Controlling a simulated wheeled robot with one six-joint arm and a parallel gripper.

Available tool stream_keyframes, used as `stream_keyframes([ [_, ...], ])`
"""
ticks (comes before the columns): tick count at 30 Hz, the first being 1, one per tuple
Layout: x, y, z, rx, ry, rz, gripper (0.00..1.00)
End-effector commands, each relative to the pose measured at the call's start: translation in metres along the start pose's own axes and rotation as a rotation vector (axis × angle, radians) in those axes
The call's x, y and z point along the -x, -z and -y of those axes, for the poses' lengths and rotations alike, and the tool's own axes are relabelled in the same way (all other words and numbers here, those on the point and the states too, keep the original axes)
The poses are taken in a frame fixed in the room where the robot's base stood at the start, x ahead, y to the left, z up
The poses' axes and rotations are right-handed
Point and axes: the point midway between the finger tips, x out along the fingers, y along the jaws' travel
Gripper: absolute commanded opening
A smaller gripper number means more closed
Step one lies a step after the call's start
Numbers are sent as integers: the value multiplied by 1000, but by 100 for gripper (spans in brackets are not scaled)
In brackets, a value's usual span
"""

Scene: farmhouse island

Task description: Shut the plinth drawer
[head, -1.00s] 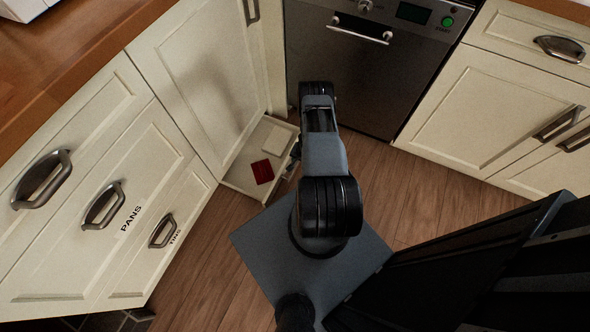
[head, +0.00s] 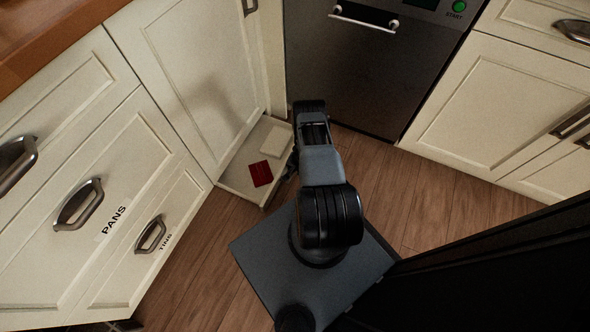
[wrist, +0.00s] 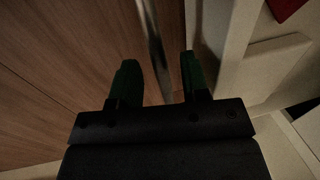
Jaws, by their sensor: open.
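The plinth drawer (head: 240,192) stands open at floor level under the corner cabinet, between the left cabinets and the dishwasher. A red item (head: 260,173) and a pale block (head: 276,140) lie in it. My gripper (wrist: 157,80) is low down at the drawer's front. In the wrist view its two green-padded fingers are apart, with a thin metal bar handle (wrist: 154,40) running between them. The drawer front (wrist: 220,40) is just right of the fingers. I cannot tell whether a finger touches the handle. In the head view my arm hides most of the gripper.
A steel dishwasher (head: 365,75) stands behind my arm. Left are cream drawers, one marked PANS (head: 80,205), all shut. A cream cabinet (head: 490,120) stands at the right. Wooden floor (head: 440,200) is clear between my base and the right cabinet.

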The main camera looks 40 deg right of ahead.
Motion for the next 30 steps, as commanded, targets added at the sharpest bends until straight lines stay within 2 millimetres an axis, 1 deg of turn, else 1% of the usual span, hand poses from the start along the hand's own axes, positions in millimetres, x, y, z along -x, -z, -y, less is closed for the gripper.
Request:
stream_keyframes([
  [2,0,0,0,0,0,0,42],
  [3,0,0,0,0,0,0,40],
  [15,0,0,0,0,0,0,2],
  [16,0,0,0,0,0,0,0],
  [26,0,0,0,0,0,0,0],
  [30,-1,-2,5,2,0,0,0],
])
